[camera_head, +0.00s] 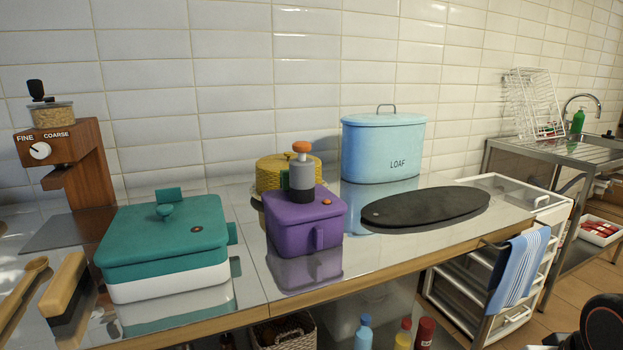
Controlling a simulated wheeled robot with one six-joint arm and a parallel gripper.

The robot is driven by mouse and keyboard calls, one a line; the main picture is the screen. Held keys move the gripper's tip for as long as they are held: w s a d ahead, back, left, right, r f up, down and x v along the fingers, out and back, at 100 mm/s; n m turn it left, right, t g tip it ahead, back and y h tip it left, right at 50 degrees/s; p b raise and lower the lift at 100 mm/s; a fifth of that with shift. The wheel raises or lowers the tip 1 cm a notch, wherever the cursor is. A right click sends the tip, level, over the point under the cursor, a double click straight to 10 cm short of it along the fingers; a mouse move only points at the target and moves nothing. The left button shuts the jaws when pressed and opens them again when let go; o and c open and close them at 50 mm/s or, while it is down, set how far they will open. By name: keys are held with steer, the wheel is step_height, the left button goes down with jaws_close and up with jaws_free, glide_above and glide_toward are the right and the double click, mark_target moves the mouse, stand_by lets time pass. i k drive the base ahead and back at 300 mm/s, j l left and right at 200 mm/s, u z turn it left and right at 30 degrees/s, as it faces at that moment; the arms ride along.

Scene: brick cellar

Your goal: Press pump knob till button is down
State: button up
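A purple lidded box (290,232) stands on the steel counter, with a small orange button (327,201) on its lid and a handle on its front. A grey and black cylinder with an orange knob (301,147) rises at the back of this lid; I cannot tell whether it is joined to the lid. Whether either button is up or down is too small to tell. My gripper is not in view.
A yellow pot (270,173) and a blue LOAF bin (382,150) stand behind. A black oval board (425,207) lies to the right. A wooden grinder (75,165) stands at left, near a wooden spoon (22,283). A striped towel (518,268) hangs at the counter's right end.

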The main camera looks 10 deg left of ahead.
mark_target(301, 148)
steer(key=u, duration=1)
